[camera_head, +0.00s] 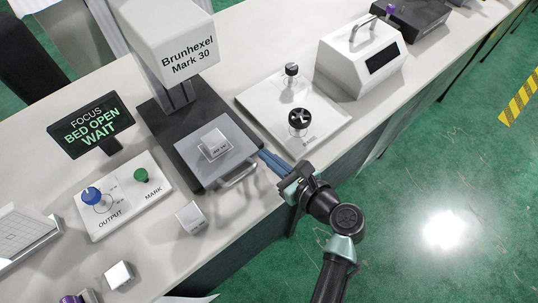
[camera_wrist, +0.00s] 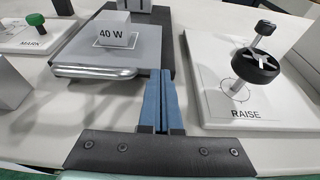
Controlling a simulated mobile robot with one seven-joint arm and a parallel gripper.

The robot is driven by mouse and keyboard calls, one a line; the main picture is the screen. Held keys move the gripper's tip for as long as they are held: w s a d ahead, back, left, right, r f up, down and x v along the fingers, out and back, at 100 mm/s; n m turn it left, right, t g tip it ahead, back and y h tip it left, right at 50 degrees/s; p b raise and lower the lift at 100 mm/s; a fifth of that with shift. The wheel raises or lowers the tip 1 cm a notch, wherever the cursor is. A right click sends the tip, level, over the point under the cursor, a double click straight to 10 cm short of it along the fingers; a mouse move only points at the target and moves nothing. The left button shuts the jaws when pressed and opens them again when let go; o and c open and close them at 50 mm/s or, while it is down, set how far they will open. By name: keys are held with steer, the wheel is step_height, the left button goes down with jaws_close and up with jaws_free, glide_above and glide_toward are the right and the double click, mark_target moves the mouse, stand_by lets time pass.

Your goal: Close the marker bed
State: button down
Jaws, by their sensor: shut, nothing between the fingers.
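The marker, a white machine labelled Brunhexel Mark 30 (camera_head: 185,55), stands on a dark base. Its grey bed (camera_head: 222,172) is slid out toward the front edge, with a metal bar handle (camera_head: 238,176) along its front. A small block on the bed reads 40 W in the wrist view (camera_wrist: 116,32). The screen (camera_head: 91,126) says BED OPEN, WAIT. My gripper (camera_head: 266,156) has long blue fingers, shut and empty. They are just right of the bed and handle; in the wrist view the fingers (camera_wrist: 158,82) pass beside the handle's right end (camera_wrist: 97,72). I cannot tell if they touch.
A white plate with a black hand wheel marked RAISE (camera_wrist: 258,66) lies to the right of my fingers. A control panel with a blue OUTPUT knob (camera_head: 91,195) and green MARK button is left. A loose block (camera_head: 190,216) sits in front of the bed.

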mark_target(247, 136)
steer(key=w+a+p, duration=0.1)
steer(key=w, duration=0.1)
steer(key=w+a, duration=0.2)
steer(key=shift+w+a+r+p, duration=0.1)
steer(key=shift+w+p, duration=0.05)
steer(key=shift+p, duration=0.25)
stand_by(0.4)
